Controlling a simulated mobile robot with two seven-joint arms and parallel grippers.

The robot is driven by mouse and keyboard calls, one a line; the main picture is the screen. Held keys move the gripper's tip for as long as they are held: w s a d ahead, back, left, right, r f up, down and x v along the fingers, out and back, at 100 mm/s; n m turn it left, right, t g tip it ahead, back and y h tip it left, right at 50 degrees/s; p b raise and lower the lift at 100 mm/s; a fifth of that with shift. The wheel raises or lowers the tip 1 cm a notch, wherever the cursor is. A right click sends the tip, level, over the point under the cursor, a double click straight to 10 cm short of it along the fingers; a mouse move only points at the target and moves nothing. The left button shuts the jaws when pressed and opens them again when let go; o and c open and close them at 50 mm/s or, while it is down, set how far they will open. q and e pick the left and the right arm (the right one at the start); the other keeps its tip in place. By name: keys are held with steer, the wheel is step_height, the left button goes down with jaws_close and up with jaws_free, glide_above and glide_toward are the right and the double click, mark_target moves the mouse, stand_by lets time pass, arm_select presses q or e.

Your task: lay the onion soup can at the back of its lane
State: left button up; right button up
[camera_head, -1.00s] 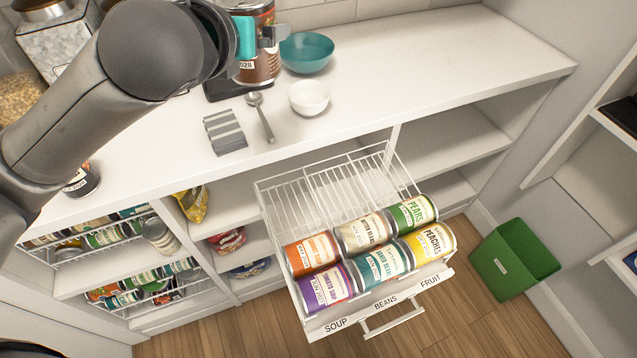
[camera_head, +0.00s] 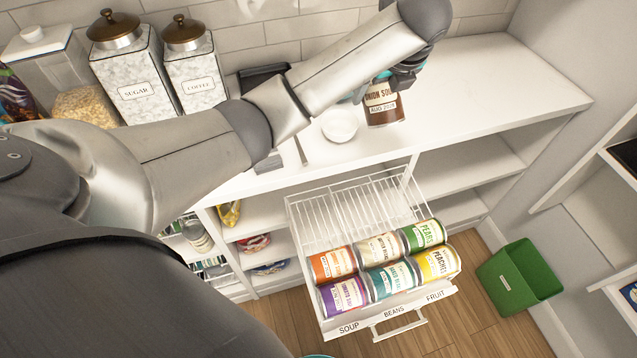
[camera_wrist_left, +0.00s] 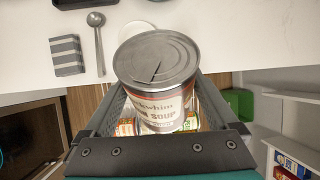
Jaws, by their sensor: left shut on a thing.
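The onion soup can (camera_head: 384,104), brown with a cream label, is held upright in my left gripper (camera_head: 392,80) above the front part of the counter. In the left wrist view the can (camera_wrist_left: 158,85) sits between the two fingers (camera_wrist_left: 150,115), its metal lid facing the camera. The pulled-out wire drawer (camera_head: 309,227) is below, with lanes marked SOUP, BEANS and FRUIT. The soup lane holds an orange can (camera_head: 333,265) and, in front of it, a purple can (camera_head: 343,296), both lying down. The wire floor behind them is bare. My right gripper is not in view.
Bean cans (camera_head: 390,281) and fruit cans (camera_head: 437,264) fill the front of the other lanes. A white bowl (camera_head: 339,125) stands on the counter left of the held can. A green bin (camera_head: 519,278) stands on the floor at right. The counter's right part is clear.

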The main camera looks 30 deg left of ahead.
arm_select(q)
steer(key=s+a+f+n+h+p, duration=0.3)
steer(key=s+f+n+h+p, duration=0.2)
steer(key=s+f+n+p, duration=1.1)
arm_select(e)
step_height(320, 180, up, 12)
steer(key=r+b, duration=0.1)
steer(key=b, duration=0.3)
arm_select(q)
steer(key=shift+n, duration=0.8)
steer(key=f+b, duration=0.2)
steer(key=f, duration=0.2)
steer(key=f+b, duration=0.3)
steer(key=f, duration=0.1)
steer(key=s+f+b, duration=0.1)
steer(key=f+b, duration=0.2)
steer(key=f, duration=0.1)
steer(key=shift+a+f, duration=0.15)
steer(key=shift+f, duration=0.2)
steer(key=f+b, duration=0.4)
steer(key=shift+w+a+f, duration=0.1)
steer(key=shift+w+a, duration=0.15)
steer(key=shift+w, duration=0.05)
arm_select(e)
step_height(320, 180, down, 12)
arm_select(q)
steer(key=o, duration=1.5)
steer(key=shift+o, duration=0.2)
